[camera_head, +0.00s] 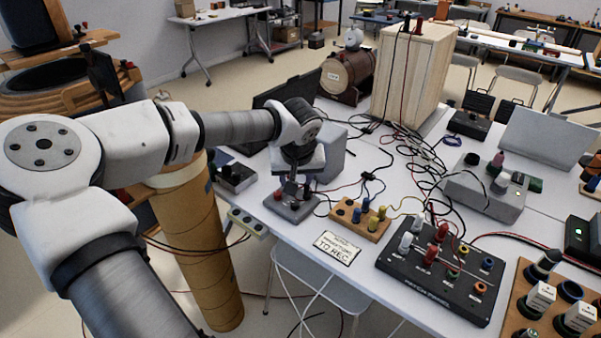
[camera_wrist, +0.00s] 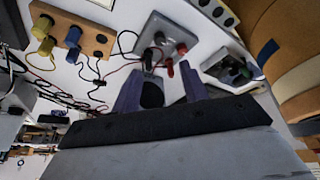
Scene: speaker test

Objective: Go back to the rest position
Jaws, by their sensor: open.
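My gripper (camera_head: 293,187) hangs low over the left part of the white table, pointing down, just above a small grey box (camera_head: 290,207) with red and black plugs. In the wrist view my gripper (camera_wrist: 160,84) shows two dark purple fingers set apart, so it is open. The grey box (camera_wrist: 172,31) with its red and black plugs lies ahead of the fingertips. A dark round shape shows between the fingers; I cannot tell what it is. I cannot tell whether the fingers touch any plug.
A wooden block (camera_head: 344,213) with blue and yellow plugs, a card (camera_head: 338,249) and a black patch panel (camera_head: 428,286) lie to the right. Loose cables cross the table. A grey box (camera_head: 331,152), barrel (camera_head: 347,77) and wooden cabinet (camera_head: 408,85) stand behind. A brown column (camera_head: 205,255) stands left.

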